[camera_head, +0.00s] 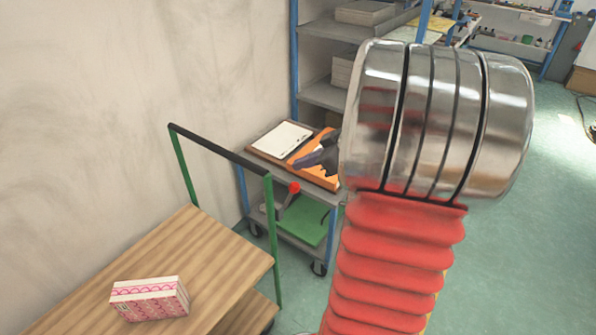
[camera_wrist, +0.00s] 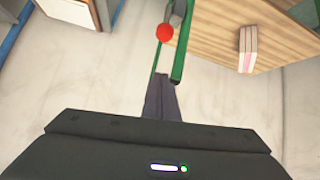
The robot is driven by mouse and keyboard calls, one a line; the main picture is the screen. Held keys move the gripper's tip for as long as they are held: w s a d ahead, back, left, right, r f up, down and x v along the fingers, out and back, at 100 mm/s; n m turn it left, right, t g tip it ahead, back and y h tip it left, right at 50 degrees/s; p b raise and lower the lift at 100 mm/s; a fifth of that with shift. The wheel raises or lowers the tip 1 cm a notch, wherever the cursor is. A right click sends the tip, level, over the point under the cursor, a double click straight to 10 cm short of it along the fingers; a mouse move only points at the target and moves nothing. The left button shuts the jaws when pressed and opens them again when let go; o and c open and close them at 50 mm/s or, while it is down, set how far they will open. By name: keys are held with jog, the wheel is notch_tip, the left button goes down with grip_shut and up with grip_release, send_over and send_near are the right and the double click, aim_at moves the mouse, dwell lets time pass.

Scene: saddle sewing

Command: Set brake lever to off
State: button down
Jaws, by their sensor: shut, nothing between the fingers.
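The brake lever (camera_head: 283,205) is a grey bar with a red ball knob (camera_head: 294,187) at its end. It sits beside the green post of a wooden-topped cart (camera_head: 190,252). In the wrist view the red knob (camera_wrist: 164,32) is just beyond my fingertips, with a gap between, and the grey lever (camera_wrist: 177,10) runs up from it. My gripper (camera_head: 303,161) is shut and empty; in the head view its dark fingers appear above the knob. The shut fingers also show in the wrist view (camera_wrist: 161,78). My arm hides the area to the right. No on or off marking is readable.
A pink and white box (camera_head: 150,298) lies on the cart's wooden top. The cart's black handlebar (camera_head: 218,150) stands near my gripper. Behind is a grey trolley (camera_head: 330,183) with a clipboard (camera_head: 282,139) and an orange tray (camera_head: 310,172). Open green floor (camera_head: 510,260) lies at right.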

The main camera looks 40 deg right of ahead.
aim_at(294, 185)
jog(key=shift+w+a+f, duration=0.1)
jog(key=shift+w+f, duration=0.55)
jog(key=shift+f, duration=0.7)
jog(key=shift+w+a+f, duration=0.15)
jog(key=shift+w+f, duration=0.5)
jog(key=shift+f, duration=0.7)
jog(key=shift+w+a+f, duration=0.1)
jog(key=shift+w+f, duration=0.55)
jog(key=shift+f, duration=0.7)
jog(key=shift+s+d+f, duration=0.15)
jog(key=shift+s+f, duration=0.1)
jog(key=shift+s, duration=0.25)
jog(key=shift+s+d+f, duration=0.15)
jog(key=shift+s+f, duration=0.1)
jog(key=shift+s, duration=0.25)
